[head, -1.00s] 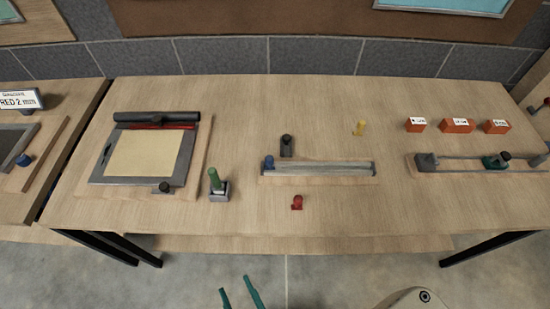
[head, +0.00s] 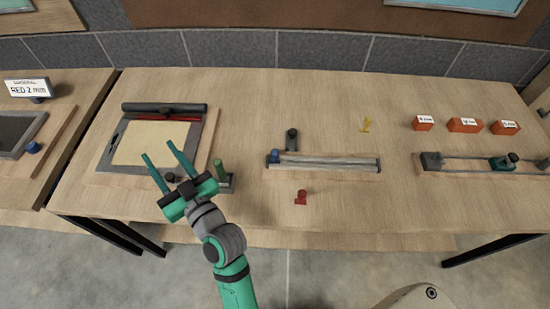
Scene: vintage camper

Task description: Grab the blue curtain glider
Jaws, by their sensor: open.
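A small blue piece (head: 274,156), which looks like the blue curtain glider, is at the left end of a pale rail (head: 330,162) on a wooden base. A dark knobbed part (head: 292,138) stands just behind it. My gripper (head: 159,150) is open and empty, its two teal fingers pointing away over the front of the framed panel at the left. It is well to the left of the blue piece and apart from it.
A green-handled tool (head: 221,172) stands close to my gripper's right. Orange blocks (head: 464,125) and a slider rig (head: 465,163) are at the right. Another blue piece (head: 33,148) is on the left table.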

